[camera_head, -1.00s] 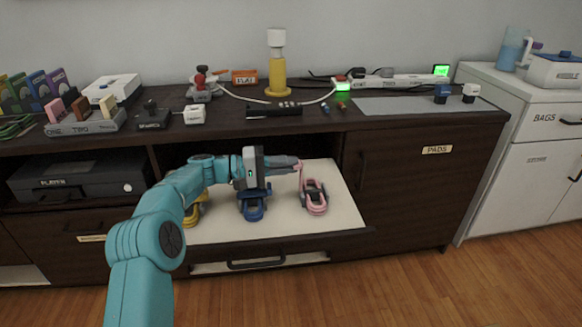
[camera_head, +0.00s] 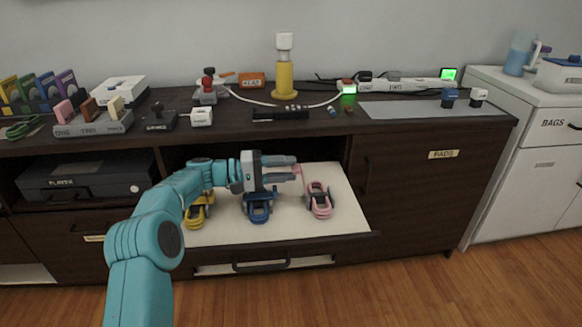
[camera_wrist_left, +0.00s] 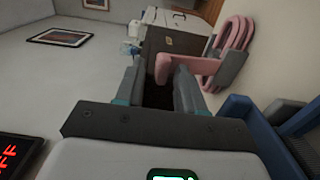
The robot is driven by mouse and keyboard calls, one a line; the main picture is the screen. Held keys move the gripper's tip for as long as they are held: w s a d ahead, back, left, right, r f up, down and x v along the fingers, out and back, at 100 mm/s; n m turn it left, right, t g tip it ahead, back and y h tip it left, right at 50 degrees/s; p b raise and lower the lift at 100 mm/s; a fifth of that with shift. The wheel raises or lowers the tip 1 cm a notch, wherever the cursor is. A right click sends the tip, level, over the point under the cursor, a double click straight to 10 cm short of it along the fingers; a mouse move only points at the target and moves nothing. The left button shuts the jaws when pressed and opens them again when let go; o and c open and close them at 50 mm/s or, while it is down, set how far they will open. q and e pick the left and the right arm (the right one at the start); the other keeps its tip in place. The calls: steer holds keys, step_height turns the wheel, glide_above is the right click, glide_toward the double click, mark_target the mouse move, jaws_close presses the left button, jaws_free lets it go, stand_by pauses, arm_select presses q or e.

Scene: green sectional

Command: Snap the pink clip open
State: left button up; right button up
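The pink clip (camera_head: 320,203) is at the right end of a row of clips on the pale shelf board. In the left wrist view the clip (camera_wrist_left: 236,38) is at the upper right, with a grey piece across its loops and a pink arm reaching toward my fingers. My left gripper (camera_head: 283,169) is above the board, left of the pink clip. The wrist view shows its two fingers (camera_wrist_left: 160,88) apart with a gap between them. The end of the pink arm (camera_wrist_left: 178,69) is at the fingertips; I cannot tell whether they touch. My right gripper is out of view.
A blue clip (camera_head: 258,209) is under my left gripper, and a yellow clip (camera_head: 198,213) is further left. The pale board (camera_head: 345,222) is clear to the right of the pink clip. The dark cabinet top (camera_head: 230,118) overhangs behind, and a cabinet door (camera_head: 425,200) stands at the right.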

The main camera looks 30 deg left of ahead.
arm_select(q)
steer(key=p+v, duration=0.3)
steer(key=v, duration=1.1)
steer(key=shift+s+a+p, duration=0.2)
steer(key=shift+p, duration=0.15)
